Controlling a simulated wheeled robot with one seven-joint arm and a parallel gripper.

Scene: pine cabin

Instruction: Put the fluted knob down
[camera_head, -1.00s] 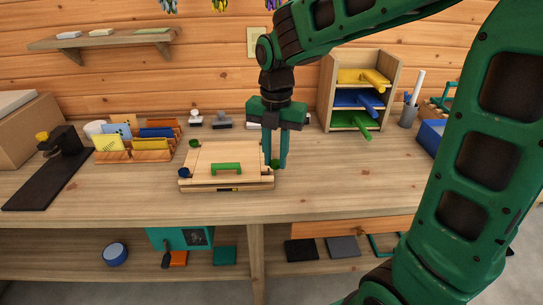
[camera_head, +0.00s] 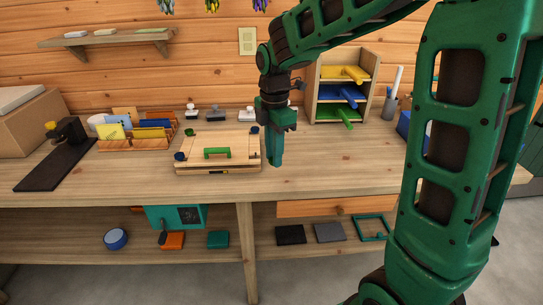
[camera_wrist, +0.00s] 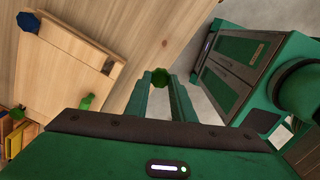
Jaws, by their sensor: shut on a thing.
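My gripper (camera_head: 275,162) is shut on the fluted knob (camera_wrist: 160,77), a small dark green knob held between the fingertips in the wrist view. In the head view I cannot make the knob out. My fingers point down over the bench top, right of the wooden press (camera_head: 240,167). The press has a green handle (camera_head: 217,153) and dark knobs at some corners, one a blue knob (camera_head: 180,156) at the front left. The wrist view shows the blue knob (camera_wrist: 28,23) and the green handle (camera_wrist: 86,101) too.
The bench top (camera_head: 340,170) is clear to the right of my gripper, and its front edge is near. Small stamps (camera_head: 215,113) stand behind the press. A shelf unit (camera_head: 341,88) with coloured trays stands at the back right. A card rack (camera_head: 140,137) is at left.

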